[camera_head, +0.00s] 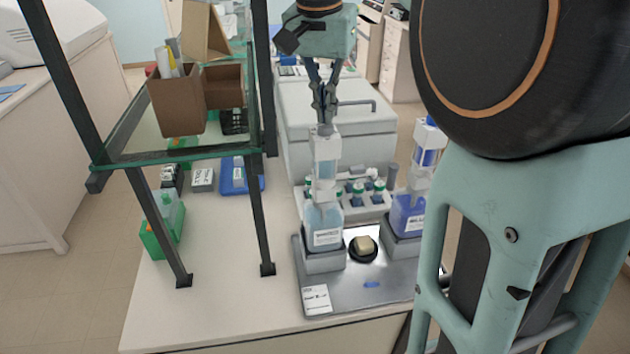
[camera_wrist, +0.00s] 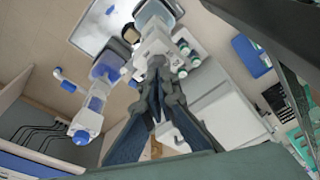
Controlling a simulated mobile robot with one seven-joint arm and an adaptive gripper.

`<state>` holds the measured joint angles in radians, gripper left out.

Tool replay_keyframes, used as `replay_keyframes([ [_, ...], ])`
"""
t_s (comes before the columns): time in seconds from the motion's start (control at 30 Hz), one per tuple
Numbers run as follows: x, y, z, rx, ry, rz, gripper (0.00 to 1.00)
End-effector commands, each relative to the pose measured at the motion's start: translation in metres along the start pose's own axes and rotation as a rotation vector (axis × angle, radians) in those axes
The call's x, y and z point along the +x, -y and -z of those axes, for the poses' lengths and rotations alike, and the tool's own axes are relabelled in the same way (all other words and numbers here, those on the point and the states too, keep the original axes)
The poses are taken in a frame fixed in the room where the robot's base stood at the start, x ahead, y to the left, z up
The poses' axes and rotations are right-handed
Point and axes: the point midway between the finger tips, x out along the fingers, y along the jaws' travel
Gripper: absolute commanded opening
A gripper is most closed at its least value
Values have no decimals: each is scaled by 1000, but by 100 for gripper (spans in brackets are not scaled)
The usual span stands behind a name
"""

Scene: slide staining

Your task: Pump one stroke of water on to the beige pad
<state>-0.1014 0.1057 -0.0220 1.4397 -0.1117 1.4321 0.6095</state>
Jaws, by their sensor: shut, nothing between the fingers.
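A pump bottle with pale, clear-looking liquid (camera_head: 323,228) stands upright in a grey holder on the metal tray (camera_head: 335,294); its label is too small to read. My gripper (camera_head: 324,123) is shut and empty, pointing down at the top of this bottle's white pump head (camera_head: 326,150). The fingertips appear at or just above its top; contact is unclear. In the wrist view the shut fingertips (camera_wrist: 156,64) meet in front of the pump head (camera_wrist: 157,42). The beige pad (camera_head: 364,243) lies in a round black dish, right of the bottle.
A second pump bottle with blue-violet liquid (camera_head: 406,215) stands right of the pad, partly behind my arm. A rack of green-capped bottles (camera_head: 345,203) is behind. A dark-framed shelf (camera_head: 178,156) with cardboard boxes stands left.

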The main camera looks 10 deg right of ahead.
Motion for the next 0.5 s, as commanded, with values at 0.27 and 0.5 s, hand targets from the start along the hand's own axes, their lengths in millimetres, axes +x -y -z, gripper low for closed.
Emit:
replay_keyframes([
  [0.27,11,0,-2,0,0,0,0],
  [0.5,16,0,-3,0,1,-1,0],
])
